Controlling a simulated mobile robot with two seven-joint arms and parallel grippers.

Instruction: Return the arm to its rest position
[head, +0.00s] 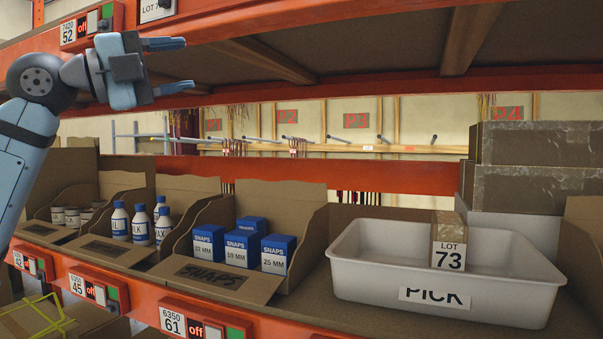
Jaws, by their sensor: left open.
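My left gripper (165,66) is at the upper left in the head view, its two blue fingers apart and pointing right. Nothing is between the fingers. It is raised above the shelf bins, in front of the upper orange beam. My left arm (22,140) comes in from the left edge, with the forearm rising to the wrist. My right gripper is out of view.
Cardboard bins at left hold blue SNAPS boxes (240,248), white bottles (140,222) and small cans (72,217). Brown boxes (535,143) are stacked behind the tote.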

